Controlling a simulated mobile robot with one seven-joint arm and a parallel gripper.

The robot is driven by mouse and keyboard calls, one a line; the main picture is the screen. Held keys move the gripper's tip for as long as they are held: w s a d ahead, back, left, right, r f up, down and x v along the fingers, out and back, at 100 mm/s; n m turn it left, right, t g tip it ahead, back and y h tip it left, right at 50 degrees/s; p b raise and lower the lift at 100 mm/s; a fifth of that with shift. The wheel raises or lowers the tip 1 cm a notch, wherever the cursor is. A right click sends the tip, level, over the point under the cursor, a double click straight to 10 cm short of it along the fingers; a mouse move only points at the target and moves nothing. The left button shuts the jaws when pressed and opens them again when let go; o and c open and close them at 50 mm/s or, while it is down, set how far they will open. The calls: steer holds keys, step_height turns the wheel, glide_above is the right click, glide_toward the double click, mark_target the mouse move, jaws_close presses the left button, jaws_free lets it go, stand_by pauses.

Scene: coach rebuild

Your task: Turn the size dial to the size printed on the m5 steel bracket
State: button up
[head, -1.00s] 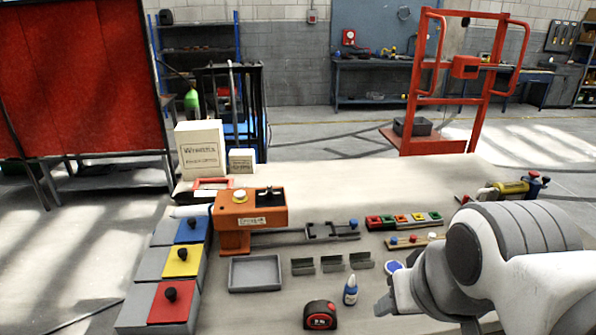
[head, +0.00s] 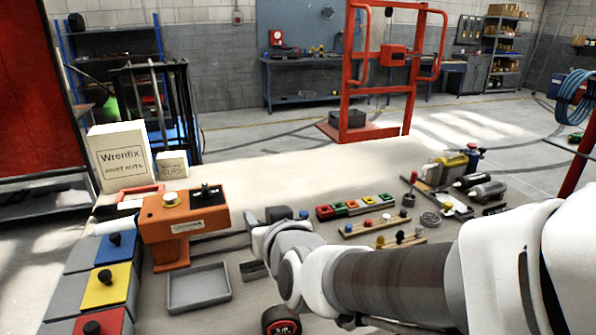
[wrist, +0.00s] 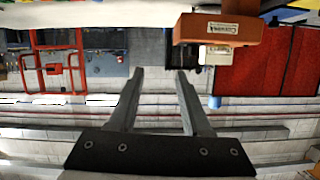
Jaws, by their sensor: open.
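An orange machine (head: 185,226) stands at the left of the bench, with a round pale knob (head: 171,199) and a black fitting (head: 206,192) on top; the knob is probably the size dial. Its markings are too small to read. The machine's orange body also shows upside down in the wrist view (wrist: 220,30). A small grey bracket (head: 254,270) shows partly beside my arm; its print is not legible, and my arm hides its neighbours. My gripper (wrist: 158,78) is open and empty, apart from the machine, which lies to its right in the wrist view.
A grey tray (head: 198,288) lies before the machine. Blue, yellow and red blocks with black knobs (head: 104,276) line the left edge. White cartons (head: 120,155) stand behind. Coloured bins (head: 355,206) and pegged wooden strips (head: 375,226) lie to the right. The rear bench top is clear.

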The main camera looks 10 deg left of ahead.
mark_target(206, 191)
steer(key=s+a+f+t+y+b, duration=0.1)
steer(key=s+a+f+t+b, duration=0.2)
steer(key=a, duration=0.6)
steer(key=shift+n, duration=0.3)
steer(key=x, duration=1.8)
steer(key=shift+f, duration=0.15)
jaws_close()
